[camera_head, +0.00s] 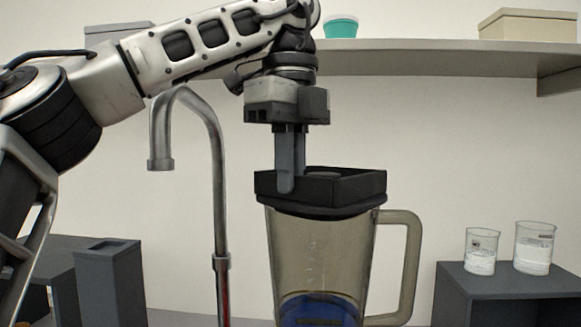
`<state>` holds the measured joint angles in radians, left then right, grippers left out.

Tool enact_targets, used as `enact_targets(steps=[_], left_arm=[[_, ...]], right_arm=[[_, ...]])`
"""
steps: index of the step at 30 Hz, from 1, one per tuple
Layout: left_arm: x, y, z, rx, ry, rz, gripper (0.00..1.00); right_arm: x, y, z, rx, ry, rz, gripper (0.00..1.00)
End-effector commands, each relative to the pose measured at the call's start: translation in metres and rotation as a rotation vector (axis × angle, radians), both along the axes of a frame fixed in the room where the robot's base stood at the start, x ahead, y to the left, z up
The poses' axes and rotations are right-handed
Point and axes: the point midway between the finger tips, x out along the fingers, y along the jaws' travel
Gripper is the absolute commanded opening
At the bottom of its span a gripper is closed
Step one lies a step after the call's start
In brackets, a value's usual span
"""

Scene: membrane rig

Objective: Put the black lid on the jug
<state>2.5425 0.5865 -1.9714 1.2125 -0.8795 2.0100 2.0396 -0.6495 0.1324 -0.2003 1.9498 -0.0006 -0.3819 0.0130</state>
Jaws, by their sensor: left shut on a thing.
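The jug (325,255) stands in the middle of the head view, clear and tinted, with a handle on its right side and a blue part at its bottom. The black lid (345,188) is at the top of the jug, roughly level and lined up over the mouth. I cannot tell whether it is fully seated. My left gripper (289,185) comes down from above and is shut on the lid's left part, with one finger showing in front of its wall. My right gripper is not in view.
A grey metal gooseneck pipe (219,200) stands left of the jug. Two beakers (534,248) with white contents stand on a dark block (510,285) at the right. A dark box (110,285) is at the left. A shelf (430,58) runs along the back wall.

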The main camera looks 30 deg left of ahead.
Motion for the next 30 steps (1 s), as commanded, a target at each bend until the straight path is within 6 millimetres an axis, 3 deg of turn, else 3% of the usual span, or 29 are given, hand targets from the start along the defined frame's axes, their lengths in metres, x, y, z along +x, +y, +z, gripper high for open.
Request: enact_targets(steps=[12,13,15,30], left_arm=[[0.0000,0.0000,-0.0025,-0.001,-0.001,0.000,0.00],[0.0000,0.0000,-0.0020,-0.001,-0.001,0.000,0.15],[0.0000,0.0000,-0.0020,-0.001,-0.001,0.000,0.32],[0.0000,0.0000,-0.0023,0.000,0.001,0.000,0.32]], right_arm=[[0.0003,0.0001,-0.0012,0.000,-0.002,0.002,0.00],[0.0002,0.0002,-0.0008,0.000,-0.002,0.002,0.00],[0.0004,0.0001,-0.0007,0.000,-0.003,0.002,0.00],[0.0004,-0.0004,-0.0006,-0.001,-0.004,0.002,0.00]])
